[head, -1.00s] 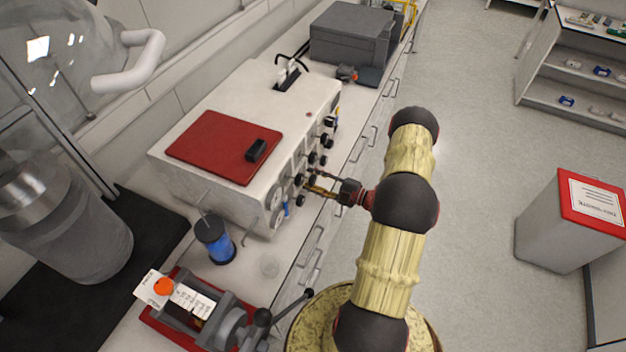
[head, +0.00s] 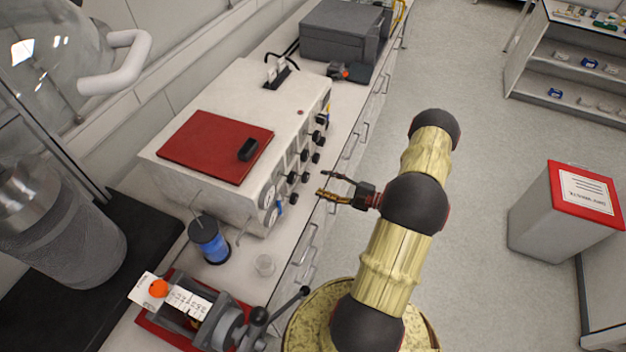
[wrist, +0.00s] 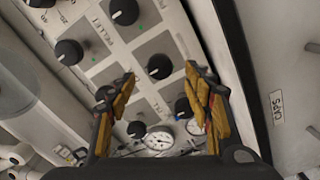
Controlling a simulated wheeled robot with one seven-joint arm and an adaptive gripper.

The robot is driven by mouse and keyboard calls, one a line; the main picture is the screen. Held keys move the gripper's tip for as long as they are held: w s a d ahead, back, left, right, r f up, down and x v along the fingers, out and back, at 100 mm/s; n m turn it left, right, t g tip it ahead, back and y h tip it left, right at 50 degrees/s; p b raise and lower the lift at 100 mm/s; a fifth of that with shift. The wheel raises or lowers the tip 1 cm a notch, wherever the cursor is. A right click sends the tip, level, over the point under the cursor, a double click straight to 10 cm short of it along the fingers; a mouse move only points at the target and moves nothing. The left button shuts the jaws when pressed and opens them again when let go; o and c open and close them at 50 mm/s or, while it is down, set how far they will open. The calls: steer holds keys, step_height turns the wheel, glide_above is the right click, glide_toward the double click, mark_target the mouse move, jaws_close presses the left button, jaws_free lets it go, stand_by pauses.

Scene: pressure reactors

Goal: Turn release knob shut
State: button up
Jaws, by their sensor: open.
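The white cabinet (head: 240,107) carries a front panel with several black knobs. In the wrist view I see a knob (wrist: 159,66) between the fingertips but beyond them. Other knobs sit at the upper left (wrist: 68,52), top (wrist: 123,10) and lower down (wrist: 136,129). Panel lettering is only partly legible, so I cannot tell which one is the release knob. My gripper (head: 325,184) is open and empty, in front of the panel and apart from it. In the wrist view its yellow-lined fingers (wrist: 160,75) stand wide apart and hide parts of the panel.
White-faced gauges (wrist: 158,138) sit low on the panel. A red pad with a black block (head: 248,150) lies on the cabinet. A blue-filled container (head: 213,247) and a red-based device (head: 230,327) stand nearby. The floor (head: 450,80) right of the bench is open; a red-topped bin (head: 545,230) stands there.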

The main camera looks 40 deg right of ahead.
steer(key=shift+v, duration=2.05)
